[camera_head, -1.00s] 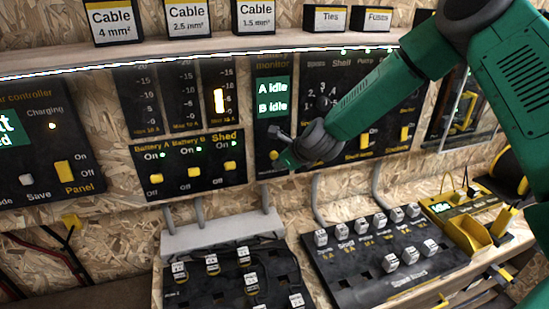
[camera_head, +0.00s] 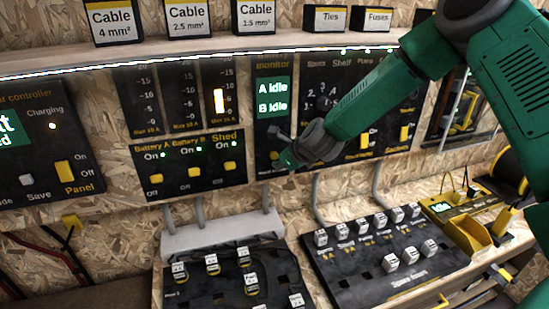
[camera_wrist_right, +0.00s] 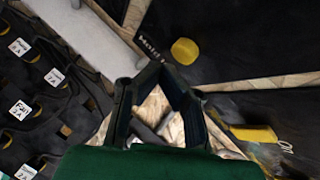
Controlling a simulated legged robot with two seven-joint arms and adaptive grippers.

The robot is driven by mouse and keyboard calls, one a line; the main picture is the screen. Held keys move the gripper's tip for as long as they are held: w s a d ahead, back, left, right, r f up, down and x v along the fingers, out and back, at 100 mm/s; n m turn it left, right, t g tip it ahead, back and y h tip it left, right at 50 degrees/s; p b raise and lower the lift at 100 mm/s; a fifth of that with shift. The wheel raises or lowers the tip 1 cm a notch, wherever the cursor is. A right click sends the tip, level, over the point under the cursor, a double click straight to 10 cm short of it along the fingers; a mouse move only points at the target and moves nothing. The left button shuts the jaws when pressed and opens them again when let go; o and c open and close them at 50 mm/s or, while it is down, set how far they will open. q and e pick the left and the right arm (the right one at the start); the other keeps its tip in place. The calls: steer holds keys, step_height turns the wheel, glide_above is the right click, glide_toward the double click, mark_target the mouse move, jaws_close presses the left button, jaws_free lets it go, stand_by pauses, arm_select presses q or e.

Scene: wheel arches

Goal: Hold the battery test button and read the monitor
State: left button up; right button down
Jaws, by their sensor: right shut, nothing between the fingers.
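The battery monitor (camera_head: 272,100) is a dark upright panel on the wall with a green screen reading "A Idle" and "B Idle". Its yellow round test button (camera_wrist_right: 185,51), beside a label starting "Hold", is clear in the right wrist view. In the head view the button (camera_head: 274,155) shows small at the panel's bottom, just left of my right gripper (camera_head: 285,160). The right gripper is shut and empty. In the wrist view its fingertips (camera_wrist_right: 160,66) meet below and left of the button; they look apart from it, though the depth gap is hard to judge. My left gripper is not in view.
A switch panel (camera_head: 190,180) with several yellow switches adjoins the monitor on the left. A shelf panel (camera_head: 345,90) is partly behind my right arm. Fuse boards (camera_head: 385,270) and a yellow tester (camera_head: 465,212) lie below. A shelf with labelled boxes (camera_head: 187,18) runs above.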

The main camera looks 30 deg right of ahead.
steer(key=shift+w, duration=0.1)
steer(key=shift+w, duration=0.3)
steer(key=shift+w+d+r, duration=0.1)
steer(key=shift+w+d, duration=0.05)
steer(key=shift+w, duration=0.3)
stand_by(0.6)
steer(key=shift+s, duration=0.1)
stand_by(2.1)
steer(key=shift+s+a, duration=0.2)
steer(key=shift+s, duration=0.6)
steer(key=s, duration=0.2)
steer(key=s+a, duration=0.1)
steer(key=s, duration=0.1)
steer(key=shift+s+a, duration=0.1)
steer(key=shift+s, duration=0.3)
